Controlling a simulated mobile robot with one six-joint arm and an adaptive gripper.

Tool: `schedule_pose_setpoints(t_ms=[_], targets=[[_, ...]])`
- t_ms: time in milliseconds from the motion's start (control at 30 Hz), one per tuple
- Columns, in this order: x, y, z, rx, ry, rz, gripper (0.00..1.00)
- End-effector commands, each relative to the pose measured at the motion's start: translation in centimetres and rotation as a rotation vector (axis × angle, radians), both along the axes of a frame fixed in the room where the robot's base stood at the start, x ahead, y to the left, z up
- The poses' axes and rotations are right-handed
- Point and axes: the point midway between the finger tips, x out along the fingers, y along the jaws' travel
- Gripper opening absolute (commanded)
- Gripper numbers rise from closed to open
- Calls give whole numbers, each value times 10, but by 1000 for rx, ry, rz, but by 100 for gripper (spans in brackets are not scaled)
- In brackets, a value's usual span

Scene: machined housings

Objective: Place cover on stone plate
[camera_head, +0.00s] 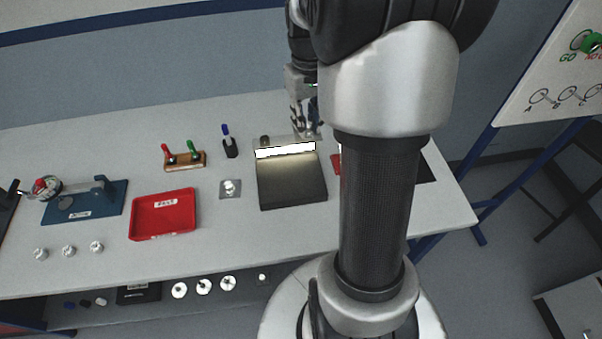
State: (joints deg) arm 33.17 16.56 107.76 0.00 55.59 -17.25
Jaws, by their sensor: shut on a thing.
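The stone plate (291,188) is a dark, square slab on the light table, near the middle of the view. A bright white strip crosses its far edge. My gripper (308,128) is just beyond the plate's far right corner, pointing down. It is shut on a small grey piece, which I take to be the cover (303,136). The piece is partly hidden by the fingers and is small in this view. I cannot tell whether it touches the plate or the table.
A small grey square (230,188) with a bright part, a red tray (163,214), a blue fixture (85,202), a wooden block with red and green handles (184,160) and a black holder (230,147) stand left. My arm hides part of the right side.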

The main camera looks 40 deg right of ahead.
Motion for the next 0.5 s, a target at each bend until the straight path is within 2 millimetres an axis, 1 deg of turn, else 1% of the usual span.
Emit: schedule_pose_setpoints(t_ms=[67, 167, 500], targets=[[-1, -3, -4, 2, 2, -8, 0], [-1, -3, -20, 3, 4, -11, 0], [-1, -3, -113, 3, 4, -10, 0]])
